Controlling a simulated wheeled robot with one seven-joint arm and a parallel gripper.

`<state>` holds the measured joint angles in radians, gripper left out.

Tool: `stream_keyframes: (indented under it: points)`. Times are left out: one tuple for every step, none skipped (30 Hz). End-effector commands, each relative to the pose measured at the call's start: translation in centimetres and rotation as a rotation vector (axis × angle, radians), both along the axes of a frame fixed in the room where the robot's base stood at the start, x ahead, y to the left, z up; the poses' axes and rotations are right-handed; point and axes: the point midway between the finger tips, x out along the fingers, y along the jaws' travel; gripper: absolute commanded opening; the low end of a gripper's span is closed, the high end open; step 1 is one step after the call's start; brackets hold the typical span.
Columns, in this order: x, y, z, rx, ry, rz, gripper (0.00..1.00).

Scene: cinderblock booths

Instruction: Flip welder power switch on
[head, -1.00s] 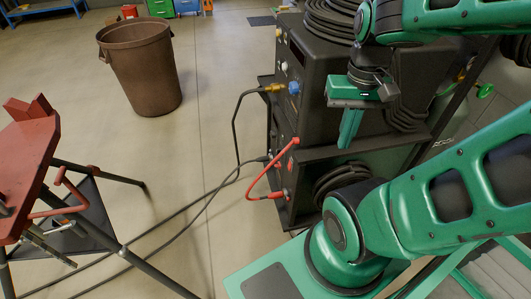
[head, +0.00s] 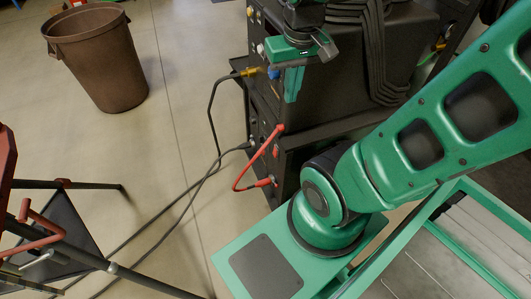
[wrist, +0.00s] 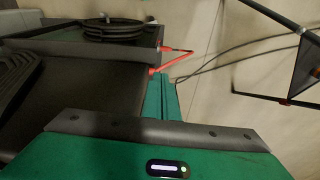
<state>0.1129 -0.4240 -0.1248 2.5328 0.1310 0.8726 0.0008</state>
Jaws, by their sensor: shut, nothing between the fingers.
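The welder (head: 345,85) is a black cabinet-like machine, right of centre in the head view. Its narrow front panel faces left, with small knobs, a yellow-ended plug (head: 249,72) and a blue fitting (head: 273,73). I cannot make out which part is the power switch. My gripper (head: 291,88) points down, its green fingers together and empty, in front of the welder's side near the front-panel edge. Contact is not clear. In the wrist view, the shut fingers (wrist: 161,97) appear beside a dark machine surface (wrist: 90,85), and the front panel's controls are hidden.
A red cable (head: 250,172) loops out from the lower front, and black cables (head: 178,210) cross the floor. A brown bin (head: 100,60) stands at upper left. A red stand with dark legs (head: 70,185) is at lower left.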

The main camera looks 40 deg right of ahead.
Motion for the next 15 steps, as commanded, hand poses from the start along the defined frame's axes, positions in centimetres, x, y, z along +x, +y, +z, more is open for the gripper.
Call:
stream_keyframes:
  points:
    - [3.0, 2.0, -0.3, -0.02, -0.03, 0.088, 0.0]
    - [4.7, 3.0, -0.5, -0.029, -0.052, 0.129, 0.0]
    - [6.7, 4.4, -0.8, -0.04, -0.071, 0.174, 0.0]
    - [8.0, 5.3, -1.2, -0.045, -0.08, 0.198, 0.0]
    - [9.0, 6.1, -1.6, -0.051, -0.083, 0.216, 0.0]
    - [10.2, 6.9, -2.3, -0.059, -0.08, 0.23, 0.0]
    - [11.0, 7.4, -2.8, -0.064, -0.075, 0.236, 0.0]
    - [11.6, 7.7, -3.4, -0.071, -0.064, 0.237, 0.0]
    - [12.4, 8.0, -4.2, -0.082, -0.05, 0.235, 0.0]
    - [12.9, 8.2, -4.9, -0.09, -0.036, 0.229, 0.0]
    - [13.3, 8.3, -5.6, -0.1, -0.02, 0.224, 0.0]
    - [13.8, 8.3, -6.5, -0.114, 0.002, 0.213, 0.0]
    - [14.2, 8.4, -7.2, -0.125, 0.019, 0.204, 0.0]
    - [14.5, 8.3, -8.0, -0.137, 0.036, 0.195, 0.0]
    - [14.9, 8.3, -9.0, -0.154, 0.059, 0.182, 0.0]
